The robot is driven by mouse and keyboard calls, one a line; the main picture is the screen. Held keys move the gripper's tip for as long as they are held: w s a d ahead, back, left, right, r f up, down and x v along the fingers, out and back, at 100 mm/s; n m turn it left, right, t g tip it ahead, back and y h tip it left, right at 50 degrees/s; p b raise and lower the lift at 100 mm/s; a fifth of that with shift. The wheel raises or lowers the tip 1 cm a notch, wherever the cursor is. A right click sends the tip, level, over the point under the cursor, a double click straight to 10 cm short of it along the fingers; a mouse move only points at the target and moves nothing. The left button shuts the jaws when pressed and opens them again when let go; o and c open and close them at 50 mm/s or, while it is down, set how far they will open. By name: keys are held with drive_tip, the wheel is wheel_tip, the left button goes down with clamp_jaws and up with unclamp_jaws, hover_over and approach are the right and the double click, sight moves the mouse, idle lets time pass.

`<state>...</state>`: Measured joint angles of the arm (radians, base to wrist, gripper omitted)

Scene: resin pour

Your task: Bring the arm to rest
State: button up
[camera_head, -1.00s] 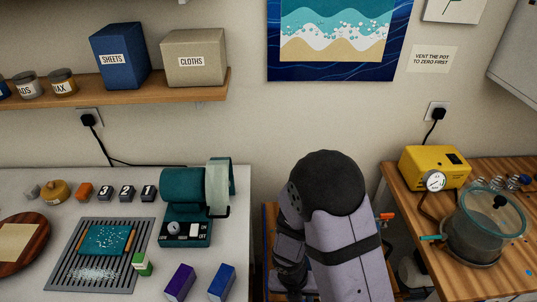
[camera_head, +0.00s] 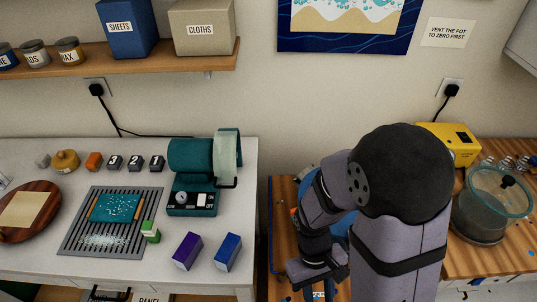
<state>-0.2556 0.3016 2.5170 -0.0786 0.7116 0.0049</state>
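My arm fills the lower right middle of the head view, with its dark round joint and pale links in front of the gap between the white table (camera_head: 30,262) and the right wooden bench (camera_head: 490,255). My gripper (camera_head: 318,288) hangs low at the bottom edge of the view, over a lower wooden surface (camera_head: 283,215). Its fingertips are too small and cut off to tell whether they are open or shut. Part of a blue round thing (camera_head: 340,215) shows behind the arm.
On the white table stand a teal machine (camera_head: 192,190), a grey rack (camera_head: 80,240) with a teal panel (camera_head: 115,207), and blue (camera_head: 228,252) and purple (camera_head: 187,250) boxes. A glass-lidded pot (camera_head: 480,220) and yellow unit (camera_head: 462,150) stand on the right bench, close to my arm.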

drive_tip(key=w+d+r+m+t+y, duration=0.1)
drive_tip(key=w+d+r+m+t, duration=0.1)
drive_tip(key=w+r, duration=0.4)
drive_tip(key=shift+w+d+r+m+t+y, duration=0.3)
drive_tip(key=shift+d+r+m+t, duration=0.1)
drive_tip(key=shift+r+m+t, duration=0.5)
